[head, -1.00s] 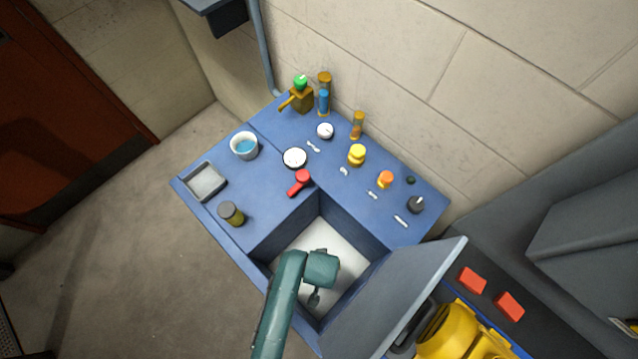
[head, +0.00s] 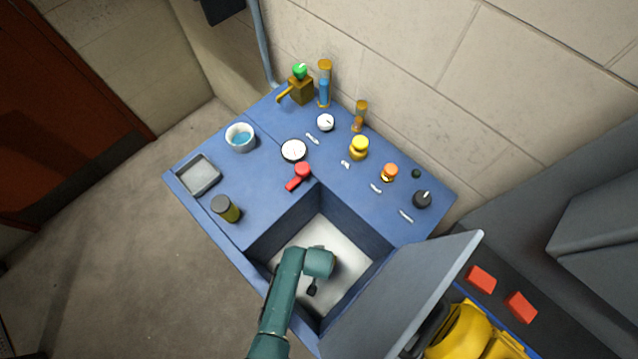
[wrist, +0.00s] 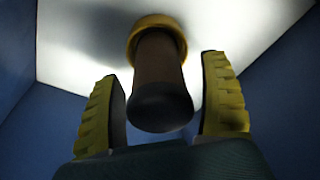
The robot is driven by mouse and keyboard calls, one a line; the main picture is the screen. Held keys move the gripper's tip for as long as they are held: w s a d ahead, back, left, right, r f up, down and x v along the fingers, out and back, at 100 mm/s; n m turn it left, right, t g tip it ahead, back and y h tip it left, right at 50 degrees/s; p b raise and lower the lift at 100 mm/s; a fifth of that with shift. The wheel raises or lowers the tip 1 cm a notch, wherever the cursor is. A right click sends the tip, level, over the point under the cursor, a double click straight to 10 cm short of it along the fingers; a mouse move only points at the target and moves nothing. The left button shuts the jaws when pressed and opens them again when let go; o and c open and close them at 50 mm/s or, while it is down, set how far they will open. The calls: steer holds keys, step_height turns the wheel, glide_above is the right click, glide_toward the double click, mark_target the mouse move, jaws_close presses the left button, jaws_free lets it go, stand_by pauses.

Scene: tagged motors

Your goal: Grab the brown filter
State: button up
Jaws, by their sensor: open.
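The brown filter (wrist: 160,80) shows in the wrist view as a brown cylinder with a dark rounded end toward me and a yellow ring at its far end, against the pale floor of the bin. My gripper (wrist: 165,115) is open, with one yellow-ridged finger on each side of the filter's dark end. Gaps show between the filter and both fingers. In the head view my gripper (head: 312,287) is down inside the recessed bin (head: 330,238) of the blue bench. The filter cannot be made out there, behind my arm.
The blue bench top (head: 270,190) carries a red handle (head: 299,176), a dark jar (head: 225,208), a white cup (head: 240,137), a grey tray (head: 199,175) and several knobs. A raised grey lid (head: 405,300) stands along the bin's right side. Blue walls enclose the gripper.

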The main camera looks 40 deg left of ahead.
steer(key=c, duration=1.3)
